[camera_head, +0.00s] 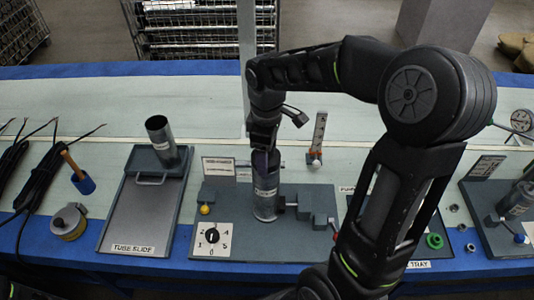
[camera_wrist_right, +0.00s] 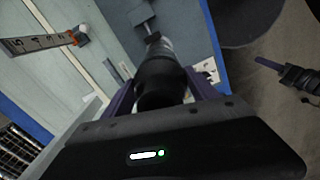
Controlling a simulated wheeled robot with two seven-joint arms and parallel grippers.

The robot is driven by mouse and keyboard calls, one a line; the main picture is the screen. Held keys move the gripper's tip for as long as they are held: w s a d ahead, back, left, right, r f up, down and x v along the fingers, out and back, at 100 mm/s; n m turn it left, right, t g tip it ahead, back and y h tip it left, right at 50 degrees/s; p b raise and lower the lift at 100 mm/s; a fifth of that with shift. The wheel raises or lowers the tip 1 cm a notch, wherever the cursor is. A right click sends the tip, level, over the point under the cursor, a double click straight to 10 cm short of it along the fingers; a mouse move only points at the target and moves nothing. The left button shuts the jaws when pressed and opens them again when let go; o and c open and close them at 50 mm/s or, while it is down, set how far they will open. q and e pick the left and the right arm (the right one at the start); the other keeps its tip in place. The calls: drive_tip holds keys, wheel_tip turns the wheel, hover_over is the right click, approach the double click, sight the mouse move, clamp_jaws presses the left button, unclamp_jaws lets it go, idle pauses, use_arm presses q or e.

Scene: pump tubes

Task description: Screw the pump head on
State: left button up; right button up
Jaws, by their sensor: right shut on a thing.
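A grey metal pump tube (camera_head: 265,200) stands upright in the fixture on the middle plate (camera_head: 300,245). My right gripper (camera_head: 266,158) is directly above it, pointing down. In the right wrist view my right gripper (camera_wrist_right: 163,88) is shut on a dark round pump head (camera_wrist_right: 160,82), a finger on each side. The grey tube (camera_wrist_right: 158,48) lies in line beyond the pump head. Whether the head touches or is threaded on the tube is hidden by the fingers.
To the left is a tube slide (camera_head: 138,215) with a tilted tube (camera_head: 161,140) at its back. A numbered dial (camera_head: 211,238) and a scale post (camera_head: 318,140) flank the fixture. Right of my forearm are a green ring (camera_head: 434,241) and small nuts.

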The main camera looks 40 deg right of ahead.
drive_tip(key=m, duration=0.2)
drive_tip(key=shift+m, duration=0.3)
drive_tip(key=m, duration=0.3)
drive_tip(key=shift+b, duration=0.3)
drive_tip(key=o, duration=1.3)
drive_tip(key=shift+r+n+p, duration=0.1)
drive_tip(key=shift+n+p, duration=0.35)
drive_tip(key=shift+n, duration=1.25)
